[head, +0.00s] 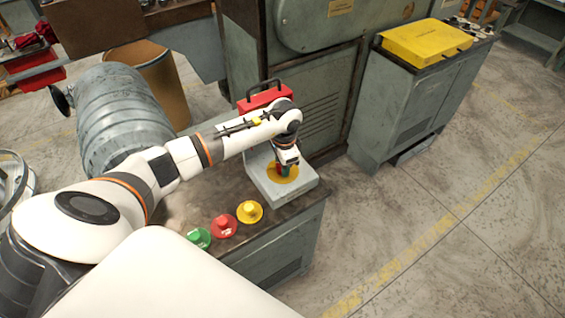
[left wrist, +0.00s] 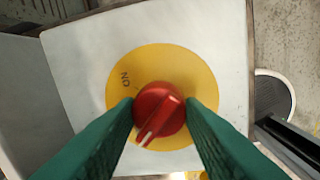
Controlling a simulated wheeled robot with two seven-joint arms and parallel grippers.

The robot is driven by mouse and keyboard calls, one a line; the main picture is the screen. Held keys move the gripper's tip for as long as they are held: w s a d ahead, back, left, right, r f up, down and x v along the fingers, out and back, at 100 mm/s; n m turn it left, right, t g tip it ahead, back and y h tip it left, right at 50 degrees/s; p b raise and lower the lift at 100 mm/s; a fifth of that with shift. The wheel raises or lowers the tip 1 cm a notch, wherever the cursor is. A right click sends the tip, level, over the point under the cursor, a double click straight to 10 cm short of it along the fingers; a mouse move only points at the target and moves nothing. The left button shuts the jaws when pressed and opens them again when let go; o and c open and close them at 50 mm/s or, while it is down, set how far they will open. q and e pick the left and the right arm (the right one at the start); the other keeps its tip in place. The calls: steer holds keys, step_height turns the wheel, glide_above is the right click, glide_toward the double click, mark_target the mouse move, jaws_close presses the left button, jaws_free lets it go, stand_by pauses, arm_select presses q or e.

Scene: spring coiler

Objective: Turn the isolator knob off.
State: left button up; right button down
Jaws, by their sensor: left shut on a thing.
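The isolator is a light grey box (head: 300,184) on the dark bench top, with a round yellow plate (head: 272,176) on its face. In the left wrist view the yellow plate (left wrist: 190,68) carries the word ON at its upper left. The red isolator knob (left wrist: 158,104) sits at its middle, its white pointer mark aimed to the lower left, away from ON. My left gripper (left wrist: 160,118) is shut on the knob, one green finger on each side. In the head view the left gripper (head: 284,168) largely hides the knob. My right gripper is not in view.
Green (head: 198,238), red (head: 223,227) and yellow (head: 249,212) buttons stand in a row on the bench, left of the isolator. A red case (head: 262,98) with a black handle stands behind. A grey cabinet (head: 412,105) bears a yellow case (head: 427,42). The floor at right is clear.

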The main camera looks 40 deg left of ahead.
arm_select(q)
steer(key=shift+w+r, duration=0.1)
steer(key=o, duration=1)
steer(key=r, duration=0.4)
steer(key=r+b, duration=0.1)
steer(key=r, duration=0.3)
steer(key=r+b, duration=0.1)
steer(key=r, duration=0.3)
steer(key=shift+s+d, duration=0.3)
